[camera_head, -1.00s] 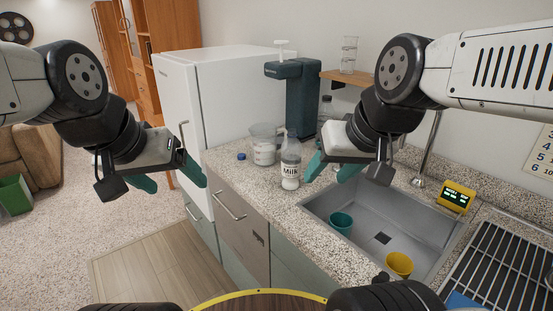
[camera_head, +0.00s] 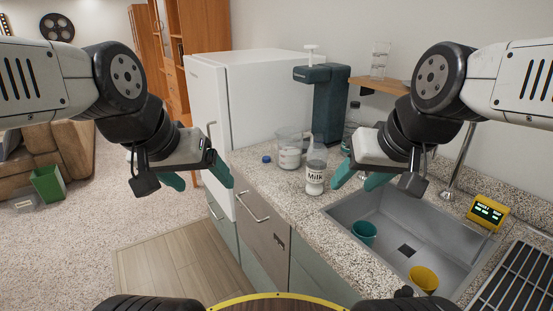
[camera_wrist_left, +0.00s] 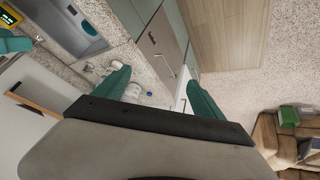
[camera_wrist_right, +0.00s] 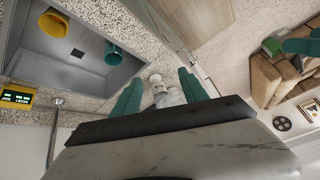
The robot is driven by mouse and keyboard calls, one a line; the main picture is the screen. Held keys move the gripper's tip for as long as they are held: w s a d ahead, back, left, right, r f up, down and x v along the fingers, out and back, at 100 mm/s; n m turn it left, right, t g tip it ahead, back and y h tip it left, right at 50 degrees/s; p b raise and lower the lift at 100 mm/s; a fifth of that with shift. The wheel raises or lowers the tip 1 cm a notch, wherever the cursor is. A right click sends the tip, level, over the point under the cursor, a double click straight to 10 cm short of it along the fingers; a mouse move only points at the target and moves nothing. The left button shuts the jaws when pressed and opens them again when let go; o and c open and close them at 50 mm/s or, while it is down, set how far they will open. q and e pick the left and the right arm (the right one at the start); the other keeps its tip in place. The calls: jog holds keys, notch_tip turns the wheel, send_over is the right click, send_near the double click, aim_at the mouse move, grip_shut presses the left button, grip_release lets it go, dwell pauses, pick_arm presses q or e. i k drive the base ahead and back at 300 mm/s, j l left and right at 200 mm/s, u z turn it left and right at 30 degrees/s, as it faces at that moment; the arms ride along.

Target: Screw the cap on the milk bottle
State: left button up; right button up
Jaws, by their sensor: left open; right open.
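The clear milk bottle (camera_head: 316,172) with a "Milk" label stands upright and uncapped on the granite counter, left of the sink. A small blue cap (camera_head: 266,159) lies on the counter to its left, near the edge; it also shows in the left wrist view (camera_wrist_left: 149,94). My left gripper (camera_head: 198,177) is open and empty, left of the counter and the cap. My right gripper (camera_head: 362,178) is open and empty, to the right of the bottle in the head view. The bottle (camera_wrist_right: 157,84) shows between its fingers in the right wrist view, apart from them.
A clear jug (camera_head: 289,152) stands between cap and bottle, further back. A dark green dispenser (camera_head: 323,100) stands behind. The sink (camera_head: 385,215) holds a teal cup (camera_head: 363,233) and a yellow cup (camera_head: 423,278). A white fridge (camera_head: 255,95) is at the back left.

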aim_at(317, 153)
jog(key=i+j, duration=1.05)
jog(key=j, duration=0.25)
jog(key=z, duration=1.2)
